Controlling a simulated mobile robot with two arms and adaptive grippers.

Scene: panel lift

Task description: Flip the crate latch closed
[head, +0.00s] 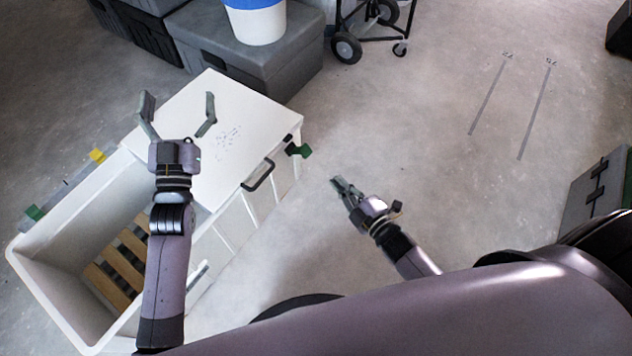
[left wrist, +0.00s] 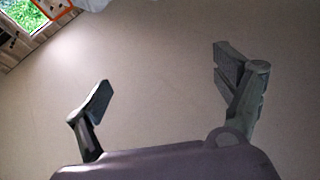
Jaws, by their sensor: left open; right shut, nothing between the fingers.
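The white crate (head: 45,290) stands at the left in the head view, with a white panel (head: 235,100) covering its far part. A black handle (head: 258,175) is on the panel's right edge. My left gripper (head: 179,100) is open and empty, over the panel's left part. Its open fingers also show in the left wrist view (left wrist: 165,72). My right gripper (head: 340,183) is shut and empty, right of the crate, apart from the green tab.
Grey boxes (head: 215,45) with a white-and-blue bucket (head: 255,22) stand behind the crate. A wheeled cart (head: 365,30) is at the back. Wooden slats (head: 115,262) lie inside the crate's open part. The floor (head: 440,170) right of the crate is clear.

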